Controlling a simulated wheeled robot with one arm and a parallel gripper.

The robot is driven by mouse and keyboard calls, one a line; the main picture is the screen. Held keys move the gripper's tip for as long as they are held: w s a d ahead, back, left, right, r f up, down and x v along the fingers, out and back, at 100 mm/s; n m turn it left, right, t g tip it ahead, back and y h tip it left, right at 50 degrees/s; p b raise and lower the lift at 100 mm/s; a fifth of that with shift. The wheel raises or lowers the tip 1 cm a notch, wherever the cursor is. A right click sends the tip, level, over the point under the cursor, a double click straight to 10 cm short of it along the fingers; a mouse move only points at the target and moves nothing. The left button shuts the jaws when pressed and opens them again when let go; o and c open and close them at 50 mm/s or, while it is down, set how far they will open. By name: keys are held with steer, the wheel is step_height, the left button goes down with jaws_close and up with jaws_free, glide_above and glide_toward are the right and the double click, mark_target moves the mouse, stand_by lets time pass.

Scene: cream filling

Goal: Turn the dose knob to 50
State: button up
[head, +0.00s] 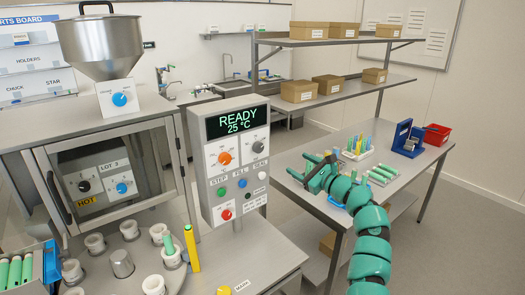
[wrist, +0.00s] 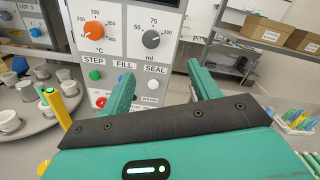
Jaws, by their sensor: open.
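The dose knob (wrist: 151,39) is the grey knob marked ml on the front panel, with 50 at its left and 75 above it in the wrist view. In the head view the dose knob (head: 247,143) sits right of an orange knob, below the READY 25 °C display (head: 237,121). I cannot tell exactly where its pointer stands. My gripper (wrist: 164,82) is open and empty, its fingers spread below the knob in the picture and apart from it. My gripper also shows in the head view (head: 299,167), right of the panel.
The orange °C knob (wrist: 92,33) is left of the dose knob. The STEP (wrist: 95,75), FILL and SEAL buttons sit below, FILL partly hidden by my left finger. A yellow marker-like post (head: 191,248) stands left of the panel. A side table (head: 400,170) holds racks at right.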

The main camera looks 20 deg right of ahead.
steer(key=a, duration=0.1)
steer(key=p, duration=0.2)
glide_toward(260, 149)
steer(key=shift+x, duration=1.55)
steer(key=shift+m+y, duration=0.4)
steer(key=shift+b+x, duration=0.35)
steer(key=shift+x, duration=1.9)
steer(key=shift+w, duration=0.5)
steer(key=c, duration=1)
